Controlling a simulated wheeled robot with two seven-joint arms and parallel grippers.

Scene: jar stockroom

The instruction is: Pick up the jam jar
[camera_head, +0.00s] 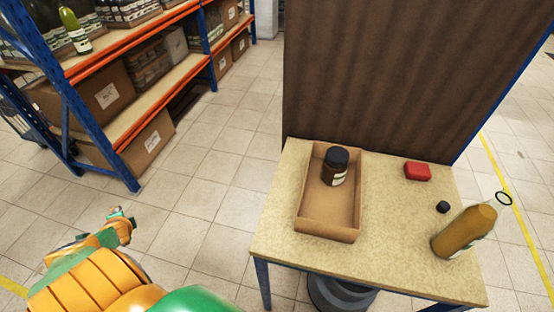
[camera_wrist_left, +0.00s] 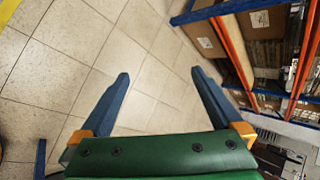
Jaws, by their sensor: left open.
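A dark jam jar (camera_head: 336,164) with a black lid and a pale label stands in a shallow open cardboard tray (camera_head: 327,234) on the table, toward the tray's far end. My left gripper (camera_head: 122,220) is at the lower left in the head view, over the floor, well apart from the table. In the left wrist view, my left gripper (camera_wrist_left: 160,82) has its two blue fingers spread with only floor tiles between them. The jar does not show in the left wrist view. My right gripper is in neither view.
The table (camera_head: 390,270) also holds a red box (camera_head: 417,171), a small black round thing (camera_head: 443,207) and an amber bottle (camera_head: 465,232). A brown panel (camera_head: 375,75) rises behind it. A blue and orange shelf rack (camera_head: 150,112) stands left; open floor (camera_head: 200,200) lies between.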

